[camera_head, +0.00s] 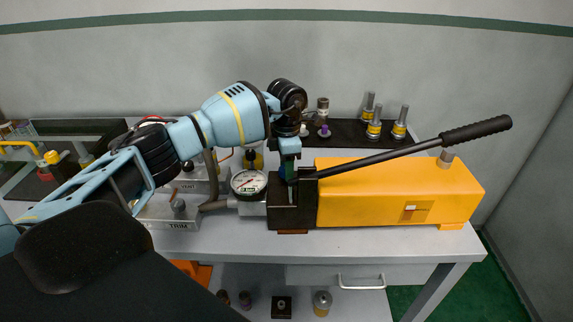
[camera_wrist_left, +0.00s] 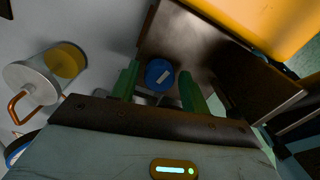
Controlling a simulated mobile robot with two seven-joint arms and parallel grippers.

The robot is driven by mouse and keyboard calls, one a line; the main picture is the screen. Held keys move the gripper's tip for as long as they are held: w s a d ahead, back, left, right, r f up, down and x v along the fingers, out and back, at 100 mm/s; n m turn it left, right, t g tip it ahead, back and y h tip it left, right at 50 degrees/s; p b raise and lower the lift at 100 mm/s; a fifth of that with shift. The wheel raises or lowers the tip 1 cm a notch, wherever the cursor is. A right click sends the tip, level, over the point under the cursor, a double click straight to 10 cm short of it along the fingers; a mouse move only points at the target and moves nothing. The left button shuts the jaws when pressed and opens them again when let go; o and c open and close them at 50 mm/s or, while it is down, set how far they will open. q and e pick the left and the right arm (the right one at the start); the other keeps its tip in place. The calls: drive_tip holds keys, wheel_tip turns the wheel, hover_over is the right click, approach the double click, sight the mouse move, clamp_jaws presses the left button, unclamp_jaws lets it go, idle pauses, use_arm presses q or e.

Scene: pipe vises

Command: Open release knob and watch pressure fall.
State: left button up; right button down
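The orange hand pump (camera_head: 400,190) sits on the grey bench, with a dark block (camera_head: 290,212) at its left end. A round white pressure gauge (camera_head: 249,183) stands left of the block; its reading is too small to tell. My left gripper (camera_head: 289,170) points down over the block; the knob is hidden there in the head view. In the left wrist view, a round blue knob (camera_wrist_left: 159,74) with a white mark lies between the green fingertips of my left gripper (camera_wrist_left: 160,88). The fingers are apart, with a narrow gap on each side of the knob. My right gripper is not in view.
The pump's long black lever (camera_head: 400,150) slants up right from the block, close beside my left gripper. Several yellow-banded metal fittings (camera_head: 375,122) stand on a dark strip behind.

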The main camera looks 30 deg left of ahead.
use_arm(q)
drive_tip(key=shift+o, duration=0.5)
drive_tip(key=shift+r, duration=0.1)
drive_tip(key=shift+r, duration=3.85)
drive_tip(key=shift+s+f, duration=0.1)
